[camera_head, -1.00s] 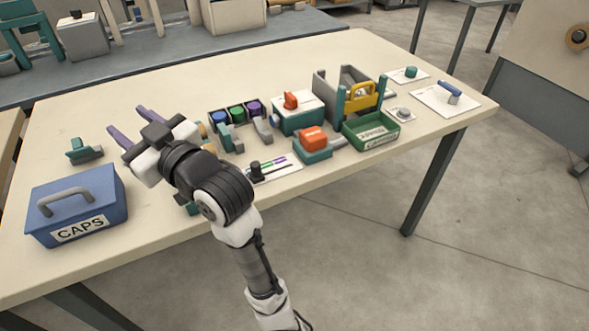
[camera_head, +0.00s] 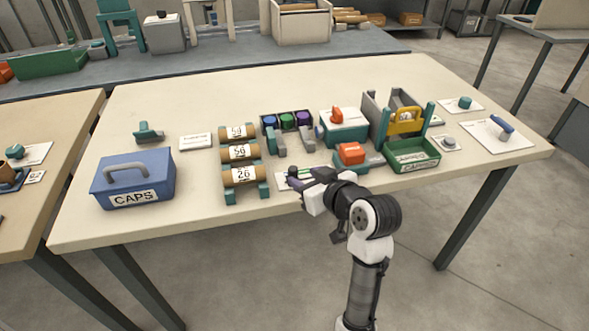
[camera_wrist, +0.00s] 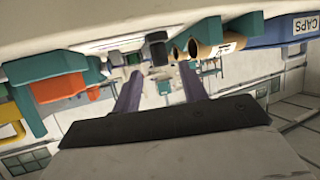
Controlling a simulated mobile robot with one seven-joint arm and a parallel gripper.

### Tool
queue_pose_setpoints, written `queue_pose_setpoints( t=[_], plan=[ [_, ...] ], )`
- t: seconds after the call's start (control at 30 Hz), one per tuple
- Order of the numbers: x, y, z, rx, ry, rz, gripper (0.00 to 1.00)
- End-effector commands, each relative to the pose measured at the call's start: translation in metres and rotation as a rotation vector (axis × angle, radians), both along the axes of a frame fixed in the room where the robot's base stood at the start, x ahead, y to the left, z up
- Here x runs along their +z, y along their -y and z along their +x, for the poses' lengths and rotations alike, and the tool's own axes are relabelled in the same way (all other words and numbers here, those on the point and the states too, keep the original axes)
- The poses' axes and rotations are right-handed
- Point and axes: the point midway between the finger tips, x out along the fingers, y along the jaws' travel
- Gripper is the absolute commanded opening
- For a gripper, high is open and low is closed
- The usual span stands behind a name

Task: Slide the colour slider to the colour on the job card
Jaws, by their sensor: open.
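The colour slider's white plate (camera_head: 283,181) lies near the front table edge, partly hidden by my gripper in the head view. The wrist view shows a dark knob (camera_wrist: 156,47), apparently the slider's, hanging from the plate (camera_wrist: 105,44) because that view is upside down. My gripper (camera_head: 296,188) is at the table's front edge beside the plate, with its purple fingers open and empty. In the wrist view the fingers (camera_wrist: 160,80) are spread, with the knob ahead between their lines, seemingly untouched. A small white card (camera_head: 196,141) lies left of the rolls; its print is unreadable.
A rack of brown rolls (camera_head: 239,152) stands left of the slider. An orange-topped teal device (camera_head: 352,155) and a green tray (camera_head: 411,157) stand to its right. Colour cups (camera_head: 287,120) are behind. A blue CAPS box (camera_head: 134,181) sits at left.

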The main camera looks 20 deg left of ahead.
Motion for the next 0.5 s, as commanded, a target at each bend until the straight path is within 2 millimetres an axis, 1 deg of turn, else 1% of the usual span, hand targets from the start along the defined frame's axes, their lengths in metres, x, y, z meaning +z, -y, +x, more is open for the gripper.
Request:
queue_pose_setpoints(
  t=[0.03,0.2,0.33,0.5],
  plan=[
    [-0.004,-0.010,0.006,0.004,-0.003,0.000,0.43],
    [-0.015,-0.031,0.023,0.003,-0.002,-0.002,0.43],
    [-0.021,-0.042,0.032,0.001,0.000,-0.001,0.43],
    [-0.025,-0.048,0.037,0.000,0.001,-0.001,0.43]
  ],
)
